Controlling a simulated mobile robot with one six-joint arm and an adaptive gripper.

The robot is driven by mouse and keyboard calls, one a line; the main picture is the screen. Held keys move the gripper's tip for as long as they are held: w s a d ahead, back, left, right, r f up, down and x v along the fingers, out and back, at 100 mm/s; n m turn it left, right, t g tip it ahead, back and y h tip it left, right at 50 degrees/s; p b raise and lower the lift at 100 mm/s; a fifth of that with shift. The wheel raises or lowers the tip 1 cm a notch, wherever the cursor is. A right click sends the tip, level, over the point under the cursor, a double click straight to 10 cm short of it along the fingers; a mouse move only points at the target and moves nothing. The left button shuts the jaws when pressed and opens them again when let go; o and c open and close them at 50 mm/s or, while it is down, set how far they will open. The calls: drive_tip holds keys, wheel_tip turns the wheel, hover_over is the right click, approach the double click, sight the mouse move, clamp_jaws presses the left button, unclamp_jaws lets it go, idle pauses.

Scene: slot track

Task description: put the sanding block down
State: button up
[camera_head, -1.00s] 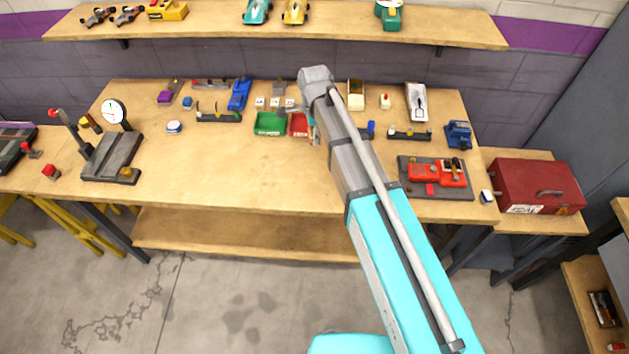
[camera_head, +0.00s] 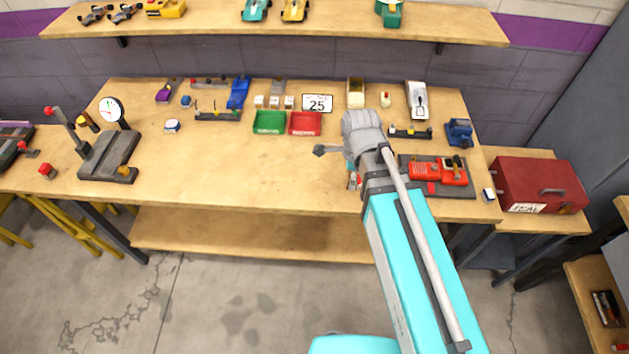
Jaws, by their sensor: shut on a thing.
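My gripper (camera_head: 351,170) is mostly hidden behind my own arm, above the right-centre of the workbench top (camera_head: 240,170). The gripper is left of the dark fixture plate (camera_head: 462,188) and in front of the red bin.
A green bin (camera_head: 269,122) and a red bin (camera_head: 305,124) stand at the back, near a "25" plate (camera_head: 317,103). A dial gauge stand (camera_head: 110,157) is at left. A red toolbox (camera_head: 540,186) stands at right. The left-centre front of the bench is bare.

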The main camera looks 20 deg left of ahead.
drive_tip(key=shift+w+a, duration=0.1)
drive_tip(key=shift+a, duration=0.05)
drive_tip(key=w+a+f+b, duration=0.4)
drive_tip(key=a, duration=0.3)
drive_tip(key=b, duration=0.5)
hover_over(315, 180)
drive_tip(key=f, duration=0.5)
drive_tip(key=shift+s+d, duration=0.2)
drive_tip(key=shift+d, duration=0.15)
drive_tip(key=shift+w+a+f+b, duration=0.25)
drive_tip(key=shift+a+f+b, duration=0.15)
drive_tip(key=shift+f+b, duration=0.35)
drive_tip(key=shift+s+f+b, duration=0.1)
drive_tip(key=shift+f+b, duration=1.15)
drive_tip(key=shift+f, duration=0.05)
drive_tip(key=shift+f, duration=0.15)
